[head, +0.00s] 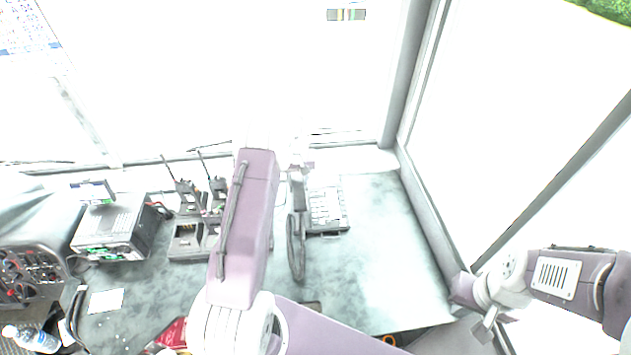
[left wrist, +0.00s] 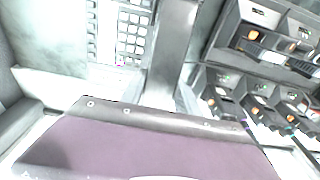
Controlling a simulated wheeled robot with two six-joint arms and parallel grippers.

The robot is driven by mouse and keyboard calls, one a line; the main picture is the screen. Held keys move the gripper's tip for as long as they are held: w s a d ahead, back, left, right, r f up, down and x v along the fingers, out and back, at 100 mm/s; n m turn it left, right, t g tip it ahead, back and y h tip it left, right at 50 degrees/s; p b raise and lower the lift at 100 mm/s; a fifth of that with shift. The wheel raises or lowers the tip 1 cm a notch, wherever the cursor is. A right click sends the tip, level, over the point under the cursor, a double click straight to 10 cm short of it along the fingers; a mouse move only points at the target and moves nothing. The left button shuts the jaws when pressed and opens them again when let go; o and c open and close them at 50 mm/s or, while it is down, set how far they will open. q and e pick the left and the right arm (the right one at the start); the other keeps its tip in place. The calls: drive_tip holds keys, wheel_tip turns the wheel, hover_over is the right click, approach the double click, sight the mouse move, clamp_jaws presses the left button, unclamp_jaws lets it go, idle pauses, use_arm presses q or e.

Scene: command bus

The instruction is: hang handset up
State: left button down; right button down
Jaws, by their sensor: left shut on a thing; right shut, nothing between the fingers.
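In the left wrist view the handset (left wrist: 172,55) is a grey bar next to the phone's keypad (left wrist: 130,35). I cannot tell whether the handset touches the base. My right gripper (head: 488,326) is shut and empty, low at the right, away from the phone.
Handheld radios in chargers (head: 187,238) stand left of my left arm, and more show in the left wrist view (left wrist: 265,40). A radio unit (head: 112,228) is further left. The desk (head: 385,240) right of the phone is clear up to the window frame (head: 437,225).

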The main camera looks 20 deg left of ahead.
use_arm(q)
drive_tip(key=shift+w+d+f+b, duration=0.2)
drive_tip(key=shift+f+b, duration=0.1)
drive_tip(key=shift+f, duration=0.1)
wheel_tip(320, 180, down, 7)
drive_tip(key=b, duration=0.4)
drive_tip(key=shift+r+b, duration=0.2)
drive_tip(key=shift+b, duration=0.15)
drive_tip(key=shift+s, duration=0.1)
idle(0.3)
drive_tip(key=c, duration=0.8)
unclamp_jaws()
drive_tip(key=r, duration=0.6)
drive_tip(key=s+r+b, duration=0.1)
drive_tip(key=r, duration=0.2)
drive_tip(key=shift+s+d, duration=0.1)
drive_tip(key=shift+d, duration=0.25)
